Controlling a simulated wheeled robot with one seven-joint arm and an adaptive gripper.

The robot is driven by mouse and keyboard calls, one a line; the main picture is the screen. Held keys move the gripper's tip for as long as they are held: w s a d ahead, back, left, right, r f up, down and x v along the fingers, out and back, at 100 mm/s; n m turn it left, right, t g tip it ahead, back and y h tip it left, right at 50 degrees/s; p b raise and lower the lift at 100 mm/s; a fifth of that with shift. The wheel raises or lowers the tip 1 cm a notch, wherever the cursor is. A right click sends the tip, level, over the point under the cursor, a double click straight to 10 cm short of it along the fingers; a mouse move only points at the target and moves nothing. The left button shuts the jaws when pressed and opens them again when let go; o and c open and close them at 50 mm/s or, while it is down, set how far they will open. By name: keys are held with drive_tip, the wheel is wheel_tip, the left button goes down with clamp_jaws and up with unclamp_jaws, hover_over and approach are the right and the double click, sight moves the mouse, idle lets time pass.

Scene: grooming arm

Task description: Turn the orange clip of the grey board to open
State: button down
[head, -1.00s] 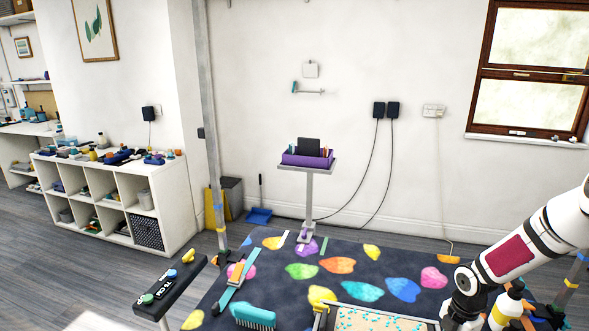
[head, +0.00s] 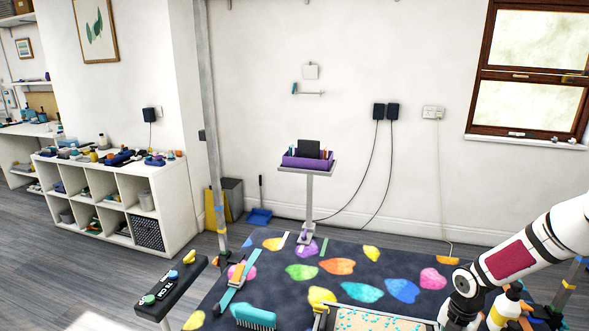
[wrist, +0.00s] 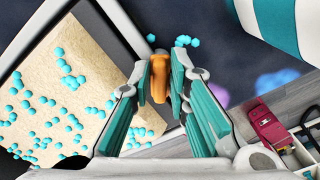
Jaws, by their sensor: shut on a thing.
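The orange clip (wrist: 158,78) stands at the edge of a grey-framed board with a tan surface and scattered teal dots; the board's grey frame (wrist: 36,48) shows in the wrist view. My gripper (wrist: 159,80) has its two fingertips closed on the sides of the clip. The clip's lower part is partly hidden between the fingers. In the head view a tan, teal-dotted panel (head: 375,321) is cut off by the bottom edge. My gripper is out of that view; only my arm shows at the right.
A teal brush (head: 255,317) lies left of the panel on the dark petal-patterned mat (head: 300,252).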

drive_tip(key=shift+d+n, duration=0.1)
drive_tip(key=shift+n, duration=1.1)
drive_tip(key=shift+n, duration=1.4)
drive_tip(key=shift+n, duration=0.3)
drive_tip(key=c, duration=1.6)
unclamp_jaws()
drive_tip(key=shift+o, duration=0.2)
